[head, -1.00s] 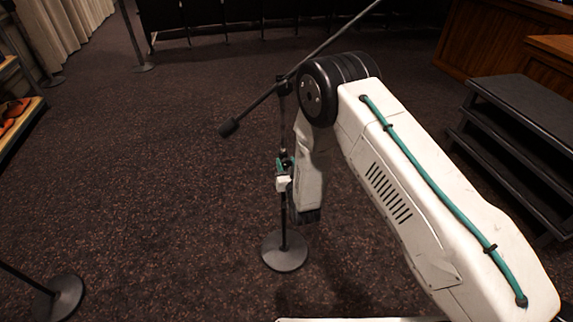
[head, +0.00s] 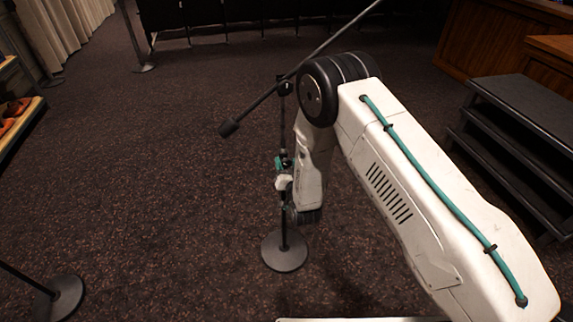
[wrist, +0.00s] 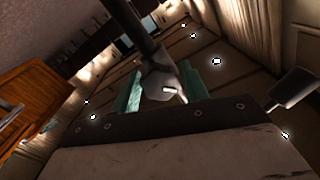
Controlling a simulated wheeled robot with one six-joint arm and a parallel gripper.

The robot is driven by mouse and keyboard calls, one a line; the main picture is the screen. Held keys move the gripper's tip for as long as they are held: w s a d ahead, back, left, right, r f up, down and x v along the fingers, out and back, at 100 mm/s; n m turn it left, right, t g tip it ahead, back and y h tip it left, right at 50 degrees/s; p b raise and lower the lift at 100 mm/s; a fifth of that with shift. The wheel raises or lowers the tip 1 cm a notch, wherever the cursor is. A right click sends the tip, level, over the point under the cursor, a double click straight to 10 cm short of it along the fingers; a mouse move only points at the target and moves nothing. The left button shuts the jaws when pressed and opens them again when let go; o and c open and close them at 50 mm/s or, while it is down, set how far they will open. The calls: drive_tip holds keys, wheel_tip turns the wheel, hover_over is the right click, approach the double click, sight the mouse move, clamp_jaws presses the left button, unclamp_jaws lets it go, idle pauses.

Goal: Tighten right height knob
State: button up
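The microphone stand in the middle of the head view has a round base (head: 285,249), an upright pole and a slanted boom (head: 262,104). My gripper (head: 283,165) is at the pole, around mid-height. In the wrist view, the grey height knob and collar (wrist: 160,82) sit between the two teal fingers of my gripper (wrist: 161,90). The fingers appear to press on both sides of it. A dark pole rises from it, tilted in this view. The knob is hidden by my gripper in the head view.
Another stand's round base (head: 58,298) is at the lower left. Dark steps (head: 525,110) stand at the right, and a shelf edge (head: 22,130) at the left. The carpet between is clear.

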drive_tip(key=shift+o, duration=0.9)
drive_tip(key=v, duration=0.7)
drive_tip(key=shift+s, duration=0.4)
drive_tip(key=shift+d, duration=0.15)
